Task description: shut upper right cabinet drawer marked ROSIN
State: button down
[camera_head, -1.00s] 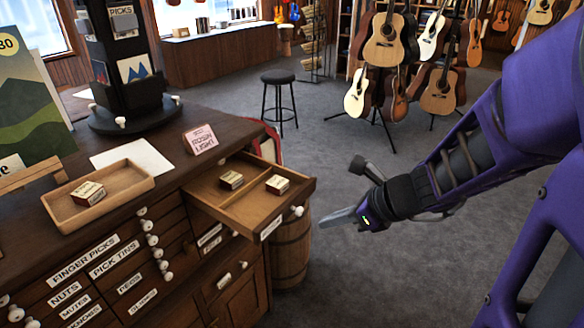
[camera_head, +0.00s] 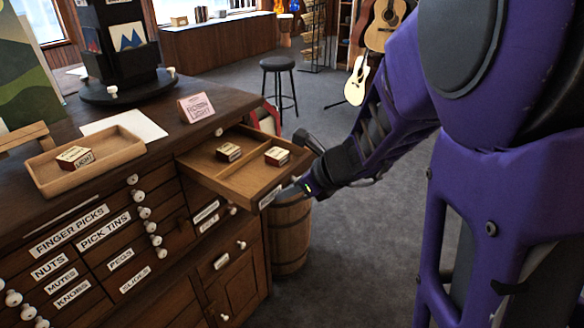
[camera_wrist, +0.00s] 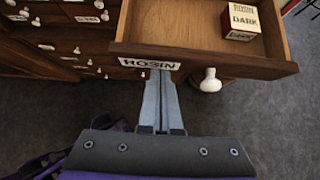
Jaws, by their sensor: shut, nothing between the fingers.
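The upper right drawer (camera_head: 232,187) of the wooden cabinet stands pulled out, with two small boxes (camera_head: 228,152) inside. In the wrist view its front carries the ROSIN label (camera_wrist: 150,63) and a white knob (camera_wrist: 210,80) to the right of it. One box in the drawer (camera_wrist: 240,20) reads DARK there. My gripper (camera_head: 292,188) is shut and empty at the drawer front. In the wrist view its fingertips (camera_wrist: 158,75) are just under the label, left of the knob. I cannot tell whether they touch the front.
A wooden tray (camera_head: 88,170) with a LIGHT box, a pink sign (camera_head: 196,107) and a dark display stand (camera_head: 115,60) are on the cabinet top. A barrel (camera_head: 290,235) stands on the floor close beside the cabinet. A stool (camera_head: 279,85) stands further back on open carpet.

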jog(key=shift+w+a, duration=0.1)
dwell(0.3)
jog(key=w+a+p, duration=0.2)
jog(key=w+a, duration=0.3)
jog(key=a, duration=0.2)
jog(key=w+a+p, duration=0.3)
jog(key=w+a, duration=0.3)
jog(key=a, duration=0.1)
jog(key=w+a+p, duration=0.2)
jog(key=w+a, duration=0.3)
jog(key=a, duration=0.2)
jog(key=shift+w+p, duration=0.2)
jog(key=shift+p, duration=0.2)
jog(key=shift+w+a+r, duration=0.15)
jog(key=shift+a+r, duration=0.05)
